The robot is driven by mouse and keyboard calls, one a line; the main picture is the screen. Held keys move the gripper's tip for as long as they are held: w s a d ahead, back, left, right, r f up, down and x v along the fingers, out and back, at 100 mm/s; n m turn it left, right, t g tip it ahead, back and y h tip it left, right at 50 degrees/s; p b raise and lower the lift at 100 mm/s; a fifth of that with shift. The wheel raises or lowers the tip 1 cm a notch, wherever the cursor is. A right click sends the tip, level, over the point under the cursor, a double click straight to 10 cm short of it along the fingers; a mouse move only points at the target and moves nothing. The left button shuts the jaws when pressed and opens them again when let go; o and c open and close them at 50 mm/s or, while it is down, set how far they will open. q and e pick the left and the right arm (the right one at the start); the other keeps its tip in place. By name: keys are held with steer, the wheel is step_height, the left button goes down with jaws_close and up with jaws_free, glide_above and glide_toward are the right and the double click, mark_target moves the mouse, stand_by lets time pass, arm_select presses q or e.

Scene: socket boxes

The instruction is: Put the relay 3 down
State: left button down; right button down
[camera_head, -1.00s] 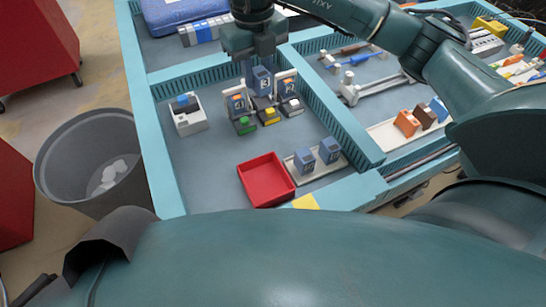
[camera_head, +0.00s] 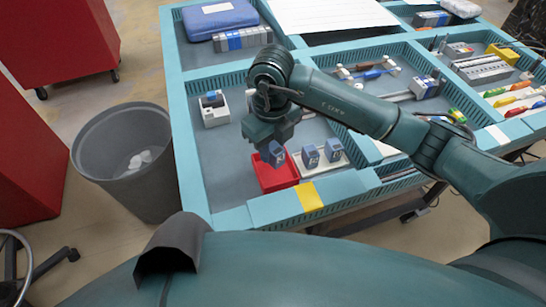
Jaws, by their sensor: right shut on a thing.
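My right gripper (camera_head: 275,142) is shut on a small blue relay (camera_head: 277,154) with a pale label. The label is too small to read. The gripper points down and holds the relay above the red tray (camera_head: 268,181), toward its right side. I cannot tell whether the relay touches the tray. Two similar blue relays, a left one (camera_head: 310,158) and a right one (camera_head: 333,150), stand on a white strip (camera_head: 325,166) just right of the tray. The row of sockets is hidden behind my right arm and gripper. My left gripper is out of view.
A white box with a blue top (camera_head: 214,112) stands at the compartment's left. Teal dividers and a front rim with a yellow patch (camera_head: 308,196) bound the compartment. A grey bin (camera_head: 125,160) stands left of the table. A blue case (camera_head: 220,18) lies at the back.

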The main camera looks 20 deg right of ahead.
mark_target(272, 159)
steer(key=shift+f, duration=1.9)
steer(key=shift+f, duration=0.2)
steer(key=c, duration=1.4)
jaws_free()
step_height(272, 159, up, 12)
steer(key=shift+r+b, duration=0.2)
steer(key=shift+b, duration=0.15)
